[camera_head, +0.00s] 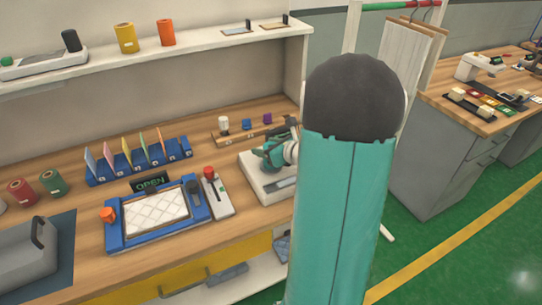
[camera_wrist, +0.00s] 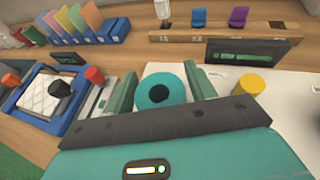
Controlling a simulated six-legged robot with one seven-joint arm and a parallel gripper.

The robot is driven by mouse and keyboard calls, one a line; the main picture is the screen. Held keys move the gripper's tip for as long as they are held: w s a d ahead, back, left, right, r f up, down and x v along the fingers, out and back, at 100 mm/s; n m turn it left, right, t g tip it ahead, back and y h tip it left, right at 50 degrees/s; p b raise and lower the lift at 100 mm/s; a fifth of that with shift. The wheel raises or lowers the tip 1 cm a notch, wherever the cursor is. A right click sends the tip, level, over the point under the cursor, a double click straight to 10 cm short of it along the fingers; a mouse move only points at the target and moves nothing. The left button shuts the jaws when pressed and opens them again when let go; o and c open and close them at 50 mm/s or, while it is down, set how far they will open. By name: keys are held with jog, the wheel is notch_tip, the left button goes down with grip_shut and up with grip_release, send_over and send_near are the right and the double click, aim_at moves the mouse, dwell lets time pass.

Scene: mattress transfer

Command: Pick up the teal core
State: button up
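The teal core (camera_wrist: 161,91), a round piece with a dark hole in its middle, shows in the centre of the wrist view. My gripper (camera_wrist: 160,84) has its two green fingers apart, one on each side of the core. I cannot tell whether either finger touches it. The dark front edge of my gripper hides the near lower part of the core. In the head view my gripper (camera_head: 272,153) is small, over the white-based device on the bench, and I cannot pick out the core there.
The white base (camera_head: 258,179) has a yellow knob (camera_wrist: 249,85) to the core's right and a dark display (camera_wrist: 238,53) behind. A wooden rack (camera_wrist: 213,35) with small coloured pieces stands farther back. A blue framed tray (camera_head: 113,233) lies to the left.

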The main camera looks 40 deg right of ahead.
jog(key=c, duration=0.7)
jog(key=shift+r, duration=0.1)
